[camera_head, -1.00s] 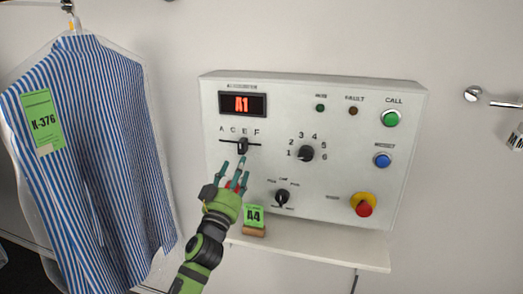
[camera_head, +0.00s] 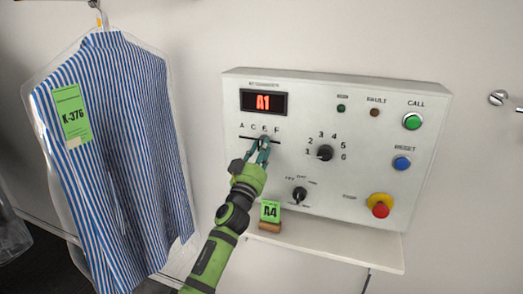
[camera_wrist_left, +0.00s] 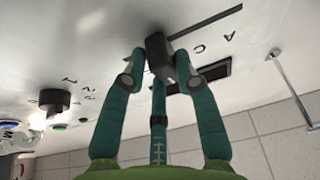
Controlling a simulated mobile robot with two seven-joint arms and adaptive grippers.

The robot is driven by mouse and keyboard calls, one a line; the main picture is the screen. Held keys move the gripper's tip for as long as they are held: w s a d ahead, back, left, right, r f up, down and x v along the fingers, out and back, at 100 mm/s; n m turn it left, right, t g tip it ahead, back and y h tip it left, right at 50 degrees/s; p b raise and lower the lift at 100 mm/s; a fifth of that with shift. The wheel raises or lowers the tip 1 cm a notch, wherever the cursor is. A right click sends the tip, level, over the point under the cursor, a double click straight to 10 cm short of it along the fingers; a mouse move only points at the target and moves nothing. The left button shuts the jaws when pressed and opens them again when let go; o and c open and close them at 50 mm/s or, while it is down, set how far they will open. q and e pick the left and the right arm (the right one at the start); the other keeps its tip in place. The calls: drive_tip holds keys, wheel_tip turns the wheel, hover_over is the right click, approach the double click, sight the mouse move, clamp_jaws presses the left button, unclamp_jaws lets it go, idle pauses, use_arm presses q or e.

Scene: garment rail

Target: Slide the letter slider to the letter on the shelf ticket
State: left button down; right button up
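A white control panel (camera_head: 230,120) carries a slot with the letters A, C, E, F above it. The black letter slider (camera_head: 263,139) sits under E, and its knob also shows in the left wrist view (camera_wrist_left: 158,55). The red display (camera_head: 263,102) reads A1. A green shelf ticket (camera_head: 270,211) reads A4. My left gripper (camera_head: 260,147) is at the slider, with teal fingertips on either side of the knob. Whether they press on it is hard to tell. My right gripper is not in view.
The ticket stands on a wooden block on a narrow white shelf (camera_head: 335,249) below the panel. A number dial (camera_head: 325,153), a lower knob (camera_head: 299,194), green and blue buttons and a red stop button (camera_head: 380,209) are nearby. A bagged striped shirt (camera_head: 115,150) hangs left.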

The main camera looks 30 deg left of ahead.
sight(242, 134)
use_arm(q)
drive_tip(key=a, duration=0.2)
drive_tip(key=s+a, duration=0.1)
drive_tip(key=a, duration=0.4)
drive_tip(key=shift+s+a, duration=0.25)
drive_tip(key=shift+s, duration=0.15)
drive_tip(key=shift+d, duration=0.15)
drive_tip(key=c, duration=0.9)
unclamp_jaws()
drive_tip(key=shift+c, duration=0.2)
drive_tip(key=shift+a, duration=0.2)
drive_tip(key=shift+f, duration=0.1)
drive_tip(key=shift+s+d, duration=0.1)
drive_tip(key=shift+d, duration=0.05)
drive_tip(key=v, duration=1.2)
